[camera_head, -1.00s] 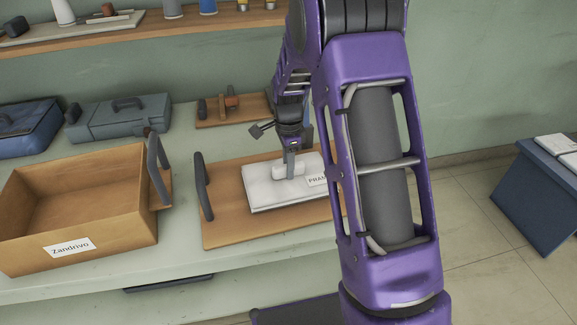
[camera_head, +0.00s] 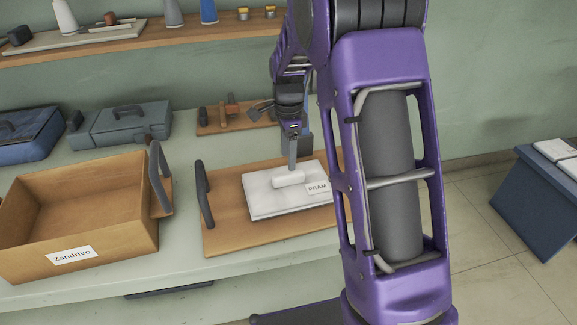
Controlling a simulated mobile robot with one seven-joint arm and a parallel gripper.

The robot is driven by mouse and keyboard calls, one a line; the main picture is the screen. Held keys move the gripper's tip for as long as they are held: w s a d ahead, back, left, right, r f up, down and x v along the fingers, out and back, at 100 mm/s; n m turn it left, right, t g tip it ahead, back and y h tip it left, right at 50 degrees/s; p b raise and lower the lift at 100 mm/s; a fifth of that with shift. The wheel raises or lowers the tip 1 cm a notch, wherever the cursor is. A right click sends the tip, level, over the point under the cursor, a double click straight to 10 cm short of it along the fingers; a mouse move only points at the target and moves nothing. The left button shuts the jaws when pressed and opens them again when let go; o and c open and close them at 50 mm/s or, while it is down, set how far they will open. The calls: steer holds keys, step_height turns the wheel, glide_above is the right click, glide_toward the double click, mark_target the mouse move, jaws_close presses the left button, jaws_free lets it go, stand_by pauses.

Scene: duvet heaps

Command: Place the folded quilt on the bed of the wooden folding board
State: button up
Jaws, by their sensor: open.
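The folded quilt is a flat white rectangle (camera_head: 268,203) with a raised white grip piece on top and a label reading "PRAM". It lies flat on the wooden folding board (camera_head: 232,232), which has a dark upright handle at its left end. My purple arm hides the board's right end. My gripper (camera_head: 292,168) points down just above the quilt's raised piece. It is open, and I cannot tell whether it touches the piece.
A wooden box labelled "Zandrivo" (camera_head: 120,228) stands left of the board. Behind are a grey-blue case (camera_head: 125,128), a blue case (camera_head: 28,135) and a small wooden tool board (camera_head: 215,118). A shelf (camera_head: 150,40) runs above. A blue stand (camera_head: 545,195) is at right.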

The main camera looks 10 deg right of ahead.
mark_target(288, 173)
step_height(288, 173, up, 5)
steer(key=shift+p, duration=0.3)
